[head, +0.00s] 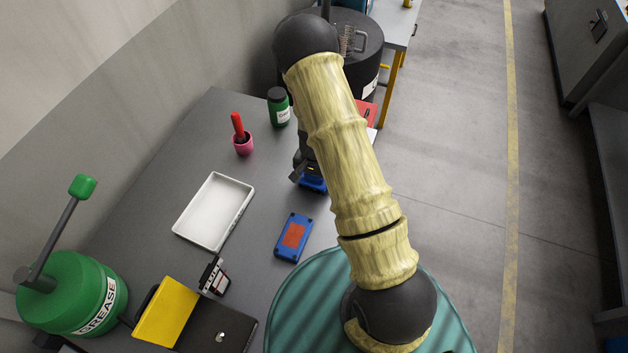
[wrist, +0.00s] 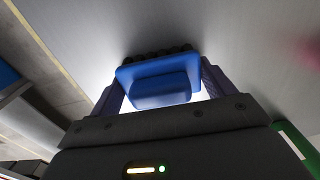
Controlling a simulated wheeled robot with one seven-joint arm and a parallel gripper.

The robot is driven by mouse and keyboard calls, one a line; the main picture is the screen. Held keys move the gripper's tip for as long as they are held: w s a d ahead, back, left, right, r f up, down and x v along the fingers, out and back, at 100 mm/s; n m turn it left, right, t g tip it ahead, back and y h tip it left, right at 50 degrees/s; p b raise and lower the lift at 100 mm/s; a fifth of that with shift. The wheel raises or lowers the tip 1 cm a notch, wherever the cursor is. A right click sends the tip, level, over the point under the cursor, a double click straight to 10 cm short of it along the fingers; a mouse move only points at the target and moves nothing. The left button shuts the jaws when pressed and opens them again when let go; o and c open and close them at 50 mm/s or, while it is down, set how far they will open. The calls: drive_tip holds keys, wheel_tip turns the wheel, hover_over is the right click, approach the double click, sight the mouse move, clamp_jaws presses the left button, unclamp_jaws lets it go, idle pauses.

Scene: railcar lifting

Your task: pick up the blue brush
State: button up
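The blue brush (wrist: 160,82) shows in the wrist view between my gripper's two fingers, with its dark bristles facing the grey table. My gripper (wrist: 160,88) is open around it. Bright gaps show between the brush's raised blue block and each finger. The wider blue plate reaches close to both fingertips, and I cannot tell whether it touches them. In the head view, part of the brush (head: 313,184) shows on the table beside my arm. My arm hides most of my gripper there.
A black drum (head: 372,52) stands behind.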

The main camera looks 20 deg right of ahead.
drive_tip(key=c, duration=0.4)
drive_tip(key=shift+r, duration=0.1)
drive_tip(key=shift+c, duration=0.2)
wheel_tip(320, 180, up, 10)
drive_tip(key=shift+f+b, duration=0.1)
drive_tip(key=shift+b, duration=0.8)
